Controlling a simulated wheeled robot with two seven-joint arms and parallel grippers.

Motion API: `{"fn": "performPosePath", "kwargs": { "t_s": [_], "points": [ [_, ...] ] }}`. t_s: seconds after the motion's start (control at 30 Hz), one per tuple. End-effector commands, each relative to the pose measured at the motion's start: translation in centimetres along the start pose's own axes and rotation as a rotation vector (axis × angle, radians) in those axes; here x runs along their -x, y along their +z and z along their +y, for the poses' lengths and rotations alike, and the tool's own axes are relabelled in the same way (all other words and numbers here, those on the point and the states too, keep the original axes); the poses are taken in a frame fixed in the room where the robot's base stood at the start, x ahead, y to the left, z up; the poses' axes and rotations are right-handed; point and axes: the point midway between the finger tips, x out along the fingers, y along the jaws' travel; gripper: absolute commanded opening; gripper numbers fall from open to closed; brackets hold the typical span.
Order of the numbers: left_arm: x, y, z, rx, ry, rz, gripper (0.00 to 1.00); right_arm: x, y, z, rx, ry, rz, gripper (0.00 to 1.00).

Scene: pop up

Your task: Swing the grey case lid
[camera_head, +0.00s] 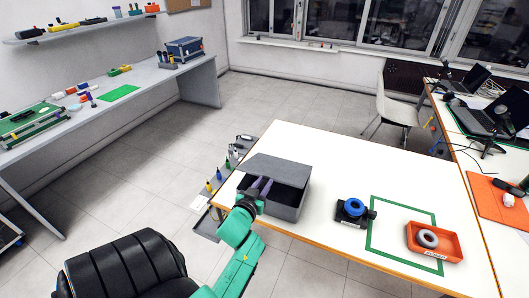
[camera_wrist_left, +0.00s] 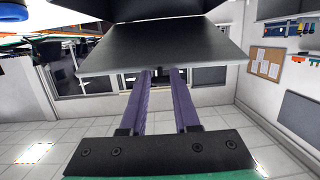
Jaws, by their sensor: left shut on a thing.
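The grey case (camera_head: 290,211) stands near the left end of the white table, with its dark inside partly showing. Its grey lid (camera_head: 280,167) is partly raised, tilted above the box. My left gripper (camera_head: 263,185), with purple fingers, reaches to the case from the front left and is shut on the lid's edge. In the left wrist view the fingers (camera_wrist_left: 160,75) meet the lower edge of the dark lid panel (camera_wrist_left: 150,48). The fingertips' exact grip is partly hidden there. My right gripper is in neither view.
The white table (camera_head: 330,170) holds a black device with a blue ring (camera_head: 354,208), a green tape square (camera_head: 372,226) and an orange tray (camera_head: 450,243). A black padded chair (camera_head: 125,268) stands at front left. Small tools (camera_head: 226,165) hang beside the table's left end.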

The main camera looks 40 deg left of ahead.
Motion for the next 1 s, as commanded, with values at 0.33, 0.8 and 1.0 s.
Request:
{"fn": "performPosePath", "kwargs": {
  "t_s": [0.33,0.8,1.0],
  "points": [
    [0.7,3.3,0.0,0.001,-0.001,-0.004,0.00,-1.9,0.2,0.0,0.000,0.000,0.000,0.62],
    [0.7,4.2,0.0,0.001,-0.001,-0.004,0.00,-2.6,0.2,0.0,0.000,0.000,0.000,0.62],
    [0.6,6.2,0.0,0.002,-0.001,-0.004,0.00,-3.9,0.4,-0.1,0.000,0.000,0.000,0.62]
  ]
}}
